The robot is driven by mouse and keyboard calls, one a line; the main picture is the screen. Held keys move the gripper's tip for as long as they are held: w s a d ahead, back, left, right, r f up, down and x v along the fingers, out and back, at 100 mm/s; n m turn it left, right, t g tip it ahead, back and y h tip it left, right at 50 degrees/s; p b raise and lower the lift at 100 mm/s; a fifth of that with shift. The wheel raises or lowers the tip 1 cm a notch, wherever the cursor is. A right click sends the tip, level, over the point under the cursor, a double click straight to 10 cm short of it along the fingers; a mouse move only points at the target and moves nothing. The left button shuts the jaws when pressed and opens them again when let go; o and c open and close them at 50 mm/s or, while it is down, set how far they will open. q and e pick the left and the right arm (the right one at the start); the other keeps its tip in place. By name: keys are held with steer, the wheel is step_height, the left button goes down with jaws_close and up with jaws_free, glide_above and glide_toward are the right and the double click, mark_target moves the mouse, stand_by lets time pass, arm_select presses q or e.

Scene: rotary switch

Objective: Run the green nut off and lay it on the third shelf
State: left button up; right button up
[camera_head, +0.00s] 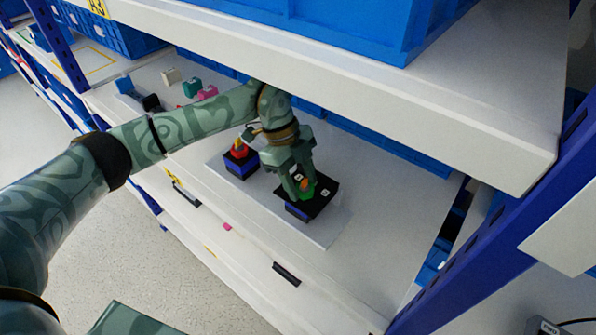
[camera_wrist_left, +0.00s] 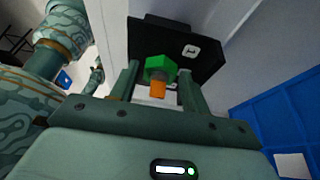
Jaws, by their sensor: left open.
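The green nut (camera_head: 309,190) sits on an orange stem at the black-topped, blue-sided box (camera_head: 322,202) on the shelf (camera_head: 345,225). In the left wrist view the hexagonal green nut (camera_wrist_left: 160,67) shows with the orange stem (camera_wrist_left: 158,90) sticking out of it towards the camera. My left gripper (camera_head: 300,190) is over the box, pointing down at the nut. Its two fingers (camera_wrist_left: 157,72) stand apart, one on each side of the nut. I cannot tell if either finger touches it. My right gripper is not in view.
A second blue-and-black box (camera_head: 240,165) with a red and orange part stands left of my gripper. Small teal (camera_head: 192,87) and pink (camera_head: 207,93) pieces lie farther left. An upper white shelf (camera_head: 470,120) overhangs, with a blue bin (camera_head: 350,25) on it.

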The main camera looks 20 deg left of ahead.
arm_select(q)
steer(key=c, duration=0.7)
steer(key=n+t+p, duration=0.1)
steer(key=n+p, duration=0.2)
steer(key=n+t+p, duration=0.1)
steer(key=n+p, duration=0.3)
steer(key=s+n+t+p, duration=0.1)
steer(key=n+t+p, duration=0.1)
steer(key=n+p, duration=0.2)
steer(key=shift+s+d+r, duration=0.1)
steer(key=shift+d+r, duration=0.1)
steer(key=shift+r, duration=0.15)
steer(key=shift+c, duration=0.2)
steer(key=shift+f+n+y+p, duration=0.1)
steer(key=shift+n+y+p, duration=0.2)
steer(key=shift+f+t, duration=0.1)
steer(key=shift+t, duration=0.2)
steer(key=o, duration=1)
steer(key=shift+o, duration=0.2)
